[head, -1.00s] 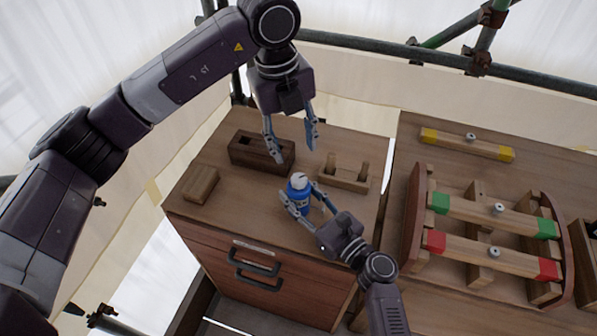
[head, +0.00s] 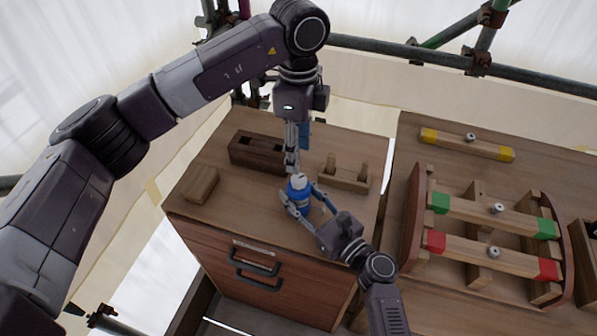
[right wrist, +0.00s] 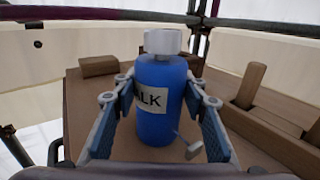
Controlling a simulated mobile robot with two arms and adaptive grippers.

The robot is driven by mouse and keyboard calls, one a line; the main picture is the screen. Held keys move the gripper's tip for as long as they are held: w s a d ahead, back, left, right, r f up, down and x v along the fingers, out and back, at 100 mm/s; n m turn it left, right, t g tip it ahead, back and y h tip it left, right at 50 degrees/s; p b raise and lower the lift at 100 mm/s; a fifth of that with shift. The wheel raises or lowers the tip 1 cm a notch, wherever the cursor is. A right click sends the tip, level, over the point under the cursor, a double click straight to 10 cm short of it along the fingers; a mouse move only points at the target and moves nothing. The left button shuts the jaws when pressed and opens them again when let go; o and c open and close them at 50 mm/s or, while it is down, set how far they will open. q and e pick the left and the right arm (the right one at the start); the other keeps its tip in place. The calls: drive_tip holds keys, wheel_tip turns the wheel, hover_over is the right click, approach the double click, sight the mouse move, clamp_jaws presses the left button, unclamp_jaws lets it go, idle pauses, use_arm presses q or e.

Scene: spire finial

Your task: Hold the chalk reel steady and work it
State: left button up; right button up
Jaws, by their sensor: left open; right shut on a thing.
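The chalk reel (head: 299,188) is a blue bottle with a pale cap, upright on the wooden cabinet top. The right wrist view shows it close up, with the blue body (right wrist: 158,122), a white label partly reading "ALK", and a small silver crank (right wrist: 193,151) low on its right side. My right gripper (head: 301,198) is shut on the reel, a finger on each side. My left gripper (head: 296,161) is open, pointing down just above the cap. One left finger overlaps the other in the head view, and I cannot tell whether it touches the cap.
A slotted wooden box (head: 249,156) stands behind left of the reel, a wooden block (head: 200,184) at left, a two-pegged stand (head: 345,180) behind right. Drawer handles (head: 256,264) are on the cabinet front. A bench at right holds a rack (head: 413,225) with colour-ended bars.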

sight(299, 177)
use_arm(q)
wheel_tip(299, 177, down, 8)
drive_tip(key=shift+r, duration=0.2)
drive_tip(key=shift+c, duration=0.5)
clamp_jaws()
